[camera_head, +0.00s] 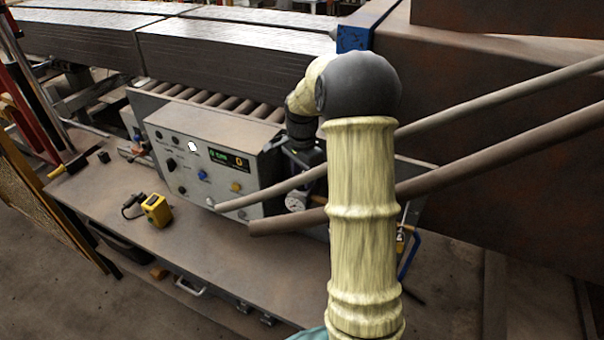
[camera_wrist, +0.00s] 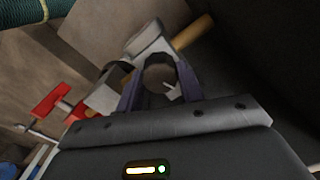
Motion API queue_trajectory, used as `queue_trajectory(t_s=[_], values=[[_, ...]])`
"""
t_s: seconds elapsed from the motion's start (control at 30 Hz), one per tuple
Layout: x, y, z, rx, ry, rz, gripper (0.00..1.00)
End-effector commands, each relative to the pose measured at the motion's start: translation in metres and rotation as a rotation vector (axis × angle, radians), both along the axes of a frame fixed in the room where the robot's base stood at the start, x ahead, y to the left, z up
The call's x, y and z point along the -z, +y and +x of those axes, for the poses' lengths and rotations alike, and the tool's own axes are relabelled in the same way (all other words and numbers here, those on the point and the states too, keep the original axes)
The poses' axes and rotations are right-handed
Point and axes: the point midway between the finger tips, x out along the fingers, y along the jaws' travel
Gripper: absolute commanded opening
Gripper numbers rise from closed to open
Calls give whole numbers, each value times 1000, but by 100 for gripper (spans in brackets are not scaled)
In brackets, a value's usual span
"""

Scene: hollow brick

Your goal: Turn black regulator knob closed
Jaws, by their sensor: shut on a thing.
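The regulator knob (camera_wrist: 158,77) shows in the wrist view as a round, dark brownish cap between my two fingers. My gripper (camera_wrist: 160,88) is shut on it, with one finger on each side. The regulator's pale round gauge (camera_wrist: 148,40) sits just beyond the knob. In the head view the gauge (camera_head: 297,200) shows right of the control box, below my wrist. The knob is hidden there behind my arm. I cannot read any mark of the knob's turn.
A grey control box (camera_head: 215,155) with buttons and a green display stands left of the regulator. A yellow device (camera_head: 156,210) lies on the bench (camera_head: 215,250). Two brown pipes (camera_head: 470,165) slant behind my arm. A red handle (camera_wrist: 52,102) lies left of my fingers.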

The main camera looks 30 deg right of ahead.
Motion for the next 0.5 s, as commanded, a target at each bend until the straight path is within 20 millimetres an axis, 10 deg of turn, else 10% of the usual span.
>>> queue_trajectory(t_s=[0.5], values=[[-2,0,1,-489,-4,-2,14]])
